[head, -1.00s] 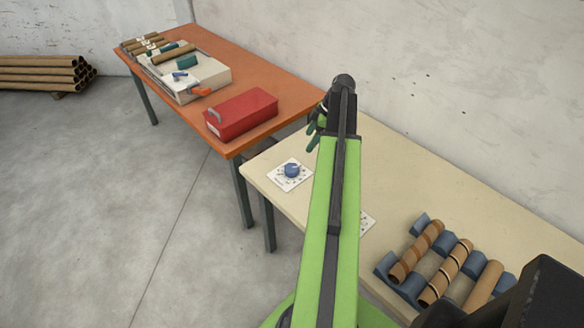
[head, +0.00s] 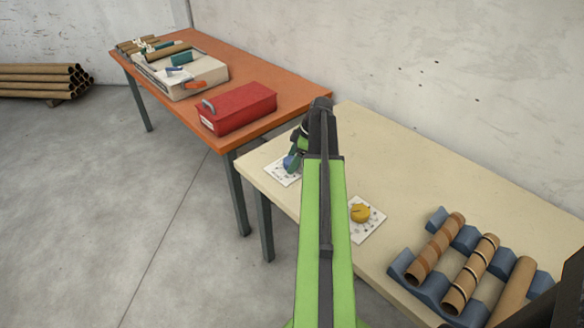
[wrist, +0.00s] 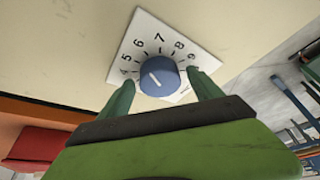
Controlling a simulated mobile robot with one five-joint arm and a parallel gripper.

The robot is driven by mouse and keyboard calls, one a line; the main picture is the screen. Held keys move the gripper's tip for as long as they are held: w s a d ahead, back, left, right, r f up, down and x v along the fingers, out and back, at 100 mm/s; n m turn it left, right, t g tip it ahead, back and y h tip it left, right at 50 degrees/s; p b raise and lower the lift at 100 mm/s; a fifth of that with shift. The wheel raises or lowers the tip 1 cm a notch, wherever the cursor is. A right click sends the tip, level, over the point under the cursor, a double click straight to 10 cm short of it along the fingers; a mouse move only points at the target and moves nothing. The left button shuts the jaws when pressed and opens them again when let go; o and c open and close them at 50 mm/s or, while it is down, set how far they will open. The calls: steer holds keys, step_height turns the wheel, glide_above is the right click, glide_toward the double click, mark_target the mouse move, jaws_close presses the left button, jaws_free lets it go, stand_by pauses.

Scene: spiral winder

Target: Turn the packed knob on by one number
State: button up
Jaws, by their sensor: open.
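A blue knob (wrist: 159,77) with a white pointer line sits on a white square dial plate (wrist: 143,27) in the wrist view. Numbers from 4 to 9 show around it, and the pointer slants toward the 4–5 side. The lower part of the dial is hidden. My gripper (wrist: 160,80) is open, with one green finger on each side of the knob; I cannot tell whether they touch it. In the head view the blue knob (head: 288,163) is partly covered by my gripper. A yellow knob (head: 360,212) on another dial plate stands right of my arm. The plate labels are unreadable.
Both dials are on a cream table (head: 400,165). A blue rack (head: 405,265) with cardboard tubes (head: 438,248) is at its right. An orange table (head: 287,82) behind bears a red box (head: 238,106) and a white machine (head: 200,78). A wall runs behind the tables.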

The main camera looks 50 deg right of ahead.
steer(key=c, duration=1.4)
steer(key=shift+a, duration=0.1)
steer(key=m+h, duration=0.1)
steer(key=m, duration=0.2)
steer(key=shift+s+a+t, duration=0.1)
steer(key=shift+s+t, duration=0.05)
steer(key=shift+t, duration=0.25)
steer(key=shift+m+h, duration=0.4)
steer(key=shift+m, duration=0.9)
